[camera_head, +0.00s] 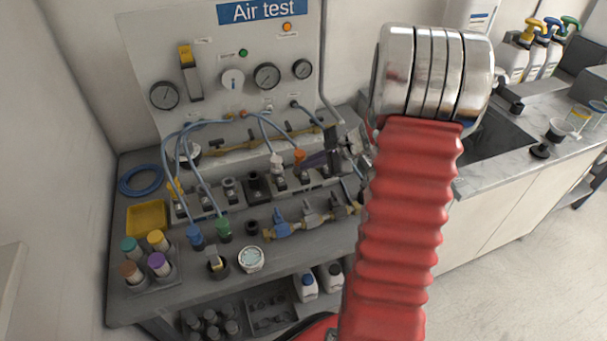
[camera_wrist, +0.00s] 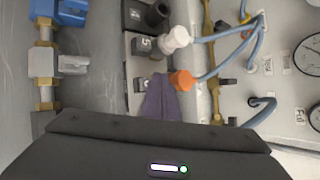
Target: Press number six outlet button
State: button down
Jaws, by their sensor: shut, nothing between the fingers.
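A row of dark outlet blocks (camera_head: 230,190) runs along the bench below the Air test panel. In the wrist view, the block marked 5 (camera_wrist: 146,44) carries a white connector (camera_wrist: 176,38). The block beyond it in the row carries an orange connector (camera_wrist: 182,81), also visible in the head view (camera_head: 299,156); its number and button cannot be made out. My gripper (camera_head: 316,159) is shut and empty, with purple-grey fingers. In the wrist view, its fingertips (camera_wrist: 159,82) are beside the orange connector and cover part of that block. Whether they touch it cannot be told.
Blue hoses (camera_head: 196,165) arch from the panel (camera_head: 215,70) to the outlets. Brass valves with a blue fitting (camera_head: 280,229) lie in front of the row. A sink counter is right.

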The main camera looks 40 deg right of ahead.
aim_at(308, 175)
jog(key=shift+f, duration=0.8)
dwell(1.1)
jog(key=shift+r, duration=0.9)
jog(key=shift+r, duration=0.1)
jog(key=shift+r, duration=2.4)
jog(key=shift+s, duration=0.1)
